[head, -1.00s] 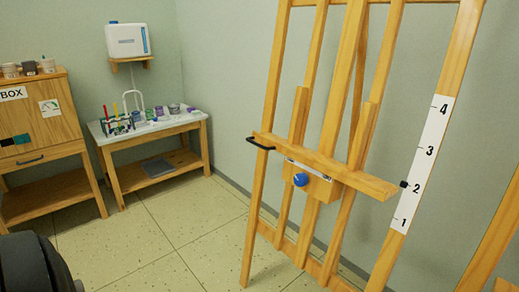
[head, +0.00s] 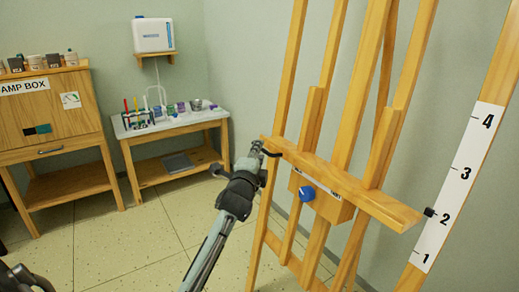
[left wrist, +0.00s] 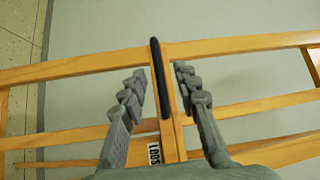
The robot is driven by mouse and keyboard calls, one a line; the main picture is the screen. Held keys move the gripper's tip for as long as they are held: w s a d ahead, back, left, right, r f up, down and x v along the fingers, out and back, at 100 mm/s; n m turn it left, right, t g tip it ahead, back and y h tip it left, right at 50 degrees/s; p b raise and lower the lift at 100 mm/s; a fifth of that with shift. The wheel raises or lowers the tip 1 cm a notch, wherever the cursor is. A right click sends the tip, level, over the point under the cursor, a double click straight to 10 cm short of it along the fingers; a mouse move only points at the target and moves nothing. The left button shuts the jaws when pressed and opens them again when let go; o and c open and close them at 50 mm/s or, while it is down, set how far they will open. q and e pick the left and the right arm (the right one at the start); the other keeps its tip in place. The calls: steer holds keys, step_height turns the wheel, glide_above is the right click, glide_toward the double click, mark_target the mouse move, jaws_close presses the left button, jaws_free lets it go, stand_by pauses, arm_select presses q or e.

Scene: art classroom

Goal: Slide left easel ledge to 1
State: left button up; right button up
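The wooden easel ledge (head: 345,185) runs across the left easel, with a black handle (head: 271,153) at its left end and a blue knob (head: 307,193) below its middle. Its black pointer (head: 430,212) is level with about 2 on the white scale (head: 462,180). My left gripper (head: 262,150) is at the handle end. In the left wrist view its fingers (left wrist: 158,76) are open on either side of the black handle (left wrist: 160,80) and ledge end (left wrist: 172,90), with visible gaps. My right gripper is not in view.
A second wooden frame (head: 505,110) stands at the right edge. A low table (head: 180,131) with art supplies and a wooden cabinet (head: 60,110) stand at the left back. The tiled floor (head: 150,240) between them and the easel is open.

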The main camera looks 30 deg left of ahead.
arm_select(q)
steer(key=shift+x, duration=1.6)
steer(key=shift+c, duration=0.5)
jaws_close()
